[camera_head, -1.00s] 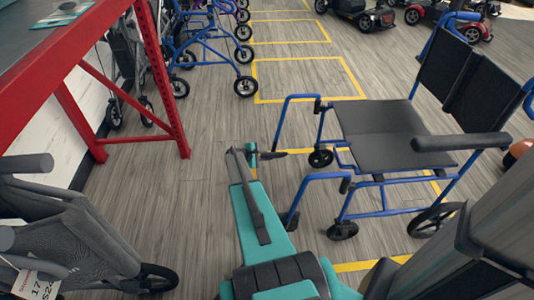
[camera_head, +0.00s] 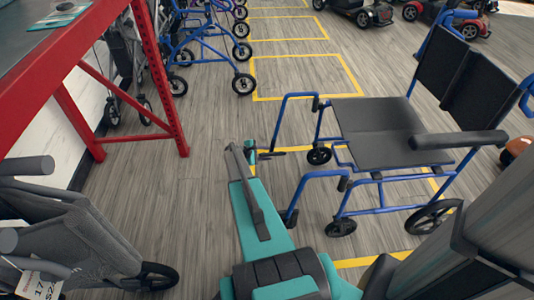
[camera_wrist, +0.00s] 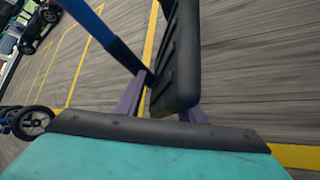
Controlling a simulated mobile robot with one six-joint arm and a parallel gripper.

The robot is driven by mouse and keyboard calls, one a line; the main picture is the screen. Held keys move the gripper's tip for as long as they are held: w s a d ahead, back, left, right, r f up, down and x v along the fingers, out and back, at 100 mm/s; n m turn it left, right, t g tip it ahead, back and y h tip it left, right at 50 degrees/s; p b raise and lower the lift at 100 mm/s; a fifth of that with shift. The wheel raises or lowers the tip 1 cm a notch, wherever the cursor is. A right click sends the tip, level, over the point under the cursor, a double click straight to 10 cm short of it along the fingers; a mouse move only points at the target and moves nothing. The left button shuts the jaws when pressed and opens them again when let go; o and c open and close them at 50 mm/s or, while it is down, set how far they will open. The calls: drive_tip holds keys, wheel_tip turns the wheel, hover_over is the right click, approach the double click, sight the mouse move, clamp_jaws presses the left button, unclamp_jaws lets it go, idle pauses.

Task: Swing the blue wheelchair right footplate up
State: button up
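The blue wheelchair (camera_head: 375,150) stands at the right in the head view, with its front toward the left. Its right footplate, the far one, is small and partly hidden by my arm's end in the head view. In the wrist view the black, ribbed right footplate (camera_wrist: 177,60) stands on edge in front of me, beside its blue leg tube (camera_wrist: 98,28). My gripper (camera_wrist: 160,98) has its purple fingers apart, one on each side of the plate's lower end. A gap shows between the left finger and the plate. The right finger is partly hidden by the plate.
The near footplate (camera_head: 291,217) hangs close to the right of my arm. A red shelf frame (camera_head: 165,80) and a folded grey wheelchair (camera_head: 75,240) stand at the left. Blue walkers (camera_head: 205,50) stand behind. Grey floor between them is clear.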

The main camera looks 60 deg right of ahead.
drive_tip(key=shift+a+r, duration=0.1)
drive_tip(key=shift+a, duration=0.05)
drive_tip(key=p+v, duration=0.1)
drive_tip(key=v, duration=1.2)
drive_tip(key=shift+a+r+p, duration=0.15)
drive_tip(key=shift+a+p, duration=0.05)
drive_tip(key=shift+p, duration=0.15)
drive_tip(key=s+a+r+m+y+p, duration=0.1)
drive_tip(key=s+a+y+p, duration=0.3)
drive_tip(key=a, duration=1.2)
drive_tip(key=s+a+m+y+p, duration=0.1)
drive_tip(key=s+a+p, duration=0.5)
drive_tip(key=a, duration=1)
drive_tip(key=s+a+r+m+y+p, duration=0.1)
drive_tip(key=s+a+r+y+p, duration=0.1)
drive_tip(key=s+a+r, duration=0.3)
drive_tip(key=s+a+r+m+g+y+p, duration=0.1)
drive_tip(key=s+a+r+p, duration=0.4)
drive_tip(key=s+a, duration=0.9)
drive_tip(key=a+r+m+y, duration=0.1)
drive_tip(key=a+y, duration=0.1)
drive_tip(key=a, duration=0.4)
drive_tip(key=shift+a+g, duration=0.25)
drive_tip(key=shift+g, duration=0.05)
drive_tip(key=shift+s, duration=0.15)
drive_tip(key=shift+c, duration=0.4)
